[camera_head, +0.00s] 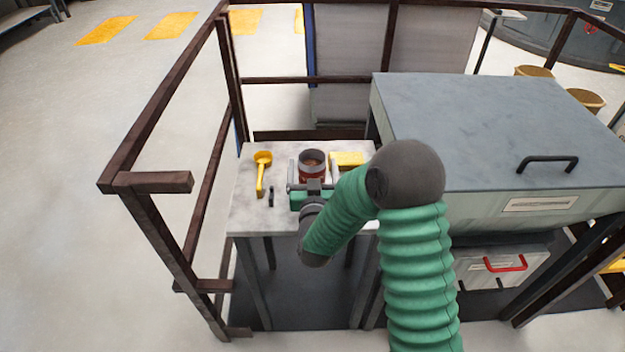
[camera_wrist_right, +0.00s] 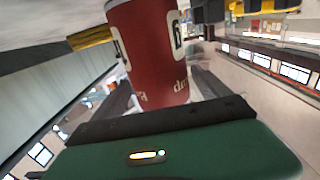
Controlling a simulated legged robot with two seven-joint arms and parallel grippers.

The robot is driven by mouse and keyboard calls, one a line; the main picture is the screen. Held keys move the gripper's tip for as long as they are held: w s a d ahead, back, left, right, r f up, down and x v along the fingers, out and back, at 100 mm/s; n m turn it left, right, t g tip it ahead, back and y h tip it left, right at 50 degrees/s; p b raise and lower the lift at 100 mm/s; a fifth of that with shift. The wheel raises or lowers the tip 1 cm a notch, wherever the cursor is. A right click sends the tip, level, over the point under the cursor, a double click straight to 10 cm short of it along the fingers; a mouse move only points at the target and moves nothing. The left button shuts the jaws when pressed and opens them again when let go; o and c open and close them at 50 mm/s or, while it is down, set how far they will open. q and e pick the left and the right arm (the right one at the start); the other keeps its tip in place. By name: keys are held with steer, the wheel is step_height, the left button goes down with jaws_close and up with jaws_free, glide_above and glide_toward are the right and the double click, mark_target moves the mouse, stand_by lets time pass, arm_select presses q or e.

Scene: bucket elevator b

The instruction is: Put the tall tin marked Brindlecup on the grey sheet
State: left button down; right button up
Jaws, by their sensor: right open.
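A red tin (camera_head: 312,169) with a grey rim stands on the small pale table (camera_head: 245,215). In the right wrist view the red tin (camera_wrist_right: 150,50) fills the space between the fingers. It carries pale lettering, only partly visible, so I cannot read the full name. My right gripper (camera_head: 312,177) is open, with one finger on each side of the tin; I cannot tell whether either finger touches it. My left gripper is not in view. I cannot make out a separate grey sheet for certain.
A yellow scoop (camera_head: 261,173) and a small black item (camera_head: 271,196) lie left of the tin. A yellow block (camera_head: 347,159) is behind it to the right. Brown railings (camera_head: 165,90) enclose the table. A large grey-lidded bin (camera_head: 470,115) stands at right.

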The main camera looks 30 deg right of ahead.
steer(key=shift+w+d, duration=0.1)
steer(key=shift+w, duration=0.1)
steer(key=shift+c, duration=0.5)
steer(key=shift+a, duration=0.2)
steer(key=c, duration=1.2)
steer(key=shift+r, duration=0.1)
